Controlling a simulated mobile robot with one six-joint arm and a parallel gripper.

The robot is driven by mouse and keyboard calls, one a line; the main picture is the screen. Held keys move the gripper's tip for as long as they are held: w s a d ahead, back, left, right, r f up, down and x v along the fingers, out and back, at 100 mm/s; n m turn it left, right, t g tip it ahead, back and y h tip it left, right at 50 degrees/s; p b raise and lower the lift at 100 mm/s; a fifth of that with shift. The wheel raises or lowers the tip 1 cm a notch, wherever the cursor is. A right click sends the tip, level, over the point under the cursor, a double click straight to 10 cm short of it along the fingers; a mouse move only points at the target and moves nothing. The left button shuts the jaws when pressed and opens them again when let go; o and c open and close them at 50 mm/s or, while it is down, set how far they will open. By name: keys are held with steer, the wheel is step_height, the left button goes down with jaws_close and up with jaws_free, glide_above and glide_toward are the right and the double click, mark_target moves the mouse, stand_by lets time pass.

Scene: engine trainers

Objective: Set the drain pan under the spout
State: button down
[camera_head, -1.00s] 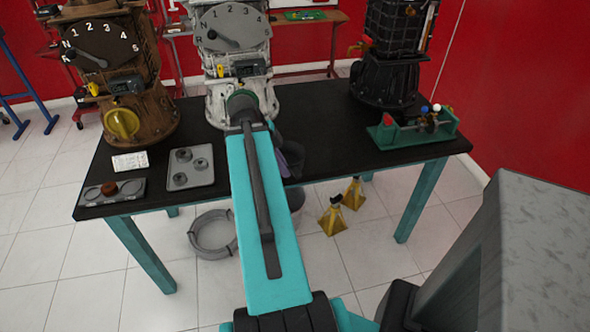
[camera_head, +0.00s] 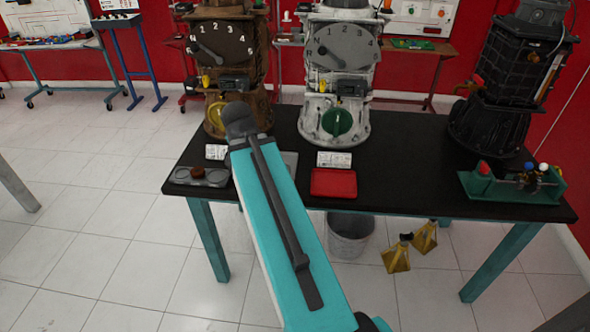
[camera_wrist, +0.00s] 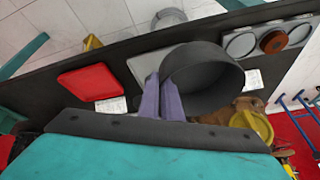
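A dark grey round pan (camera_wrist: 203,85) fills the middle of the wrist view, tilted in the picture. The two purple fingers of my gripper (camera_wrist: 162,98) are close together at its wall, appearing shut on it. The brown engine stand (camera_head: 228,62) is just beyond my arm's end. Its yellow round part (camera_wrist: 255,125) lies beyond the pan in the wrist view, and partly shows in the head view (camera_head: 214,116). I cannot tell which part is the spout.
The black table (camera_head: 420,170) holds a red tray (camera_head: 333,183), a grey tray with discs (camera_head: 200,177), a white engine stand (camera_head: 341,75), a black unit (camera_head: 503,95) and a green fixture (camera_head: 512,187). A bucket (camera_head: 350,237) and yellow stands (camera_head: 396,258) are below.

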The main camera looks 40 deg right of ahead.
steer(key=w+a+r+n+y, duration=0.1)
steer(key=w+a+n, duration=0.3)
steer(key=a, duration=0.5)
steer(key=w+a+r+n+t+y, duration=0.1)
steer(key=w+a+r+n, duration=0.3)
steer(key=a, duration=0.6)
steer(key=w+a+r+n+t+y, duration=0.1)
steer(key=w+a+r+n+y, duration=0.2)
steer(key=a, duration=0.7)
steer(key=w+n, duration=0.2)
steer(key=n, duration=0.2)
steer(key=shift+w+r, duration=0.15)
steer(key=shift+w, duration=0.1)
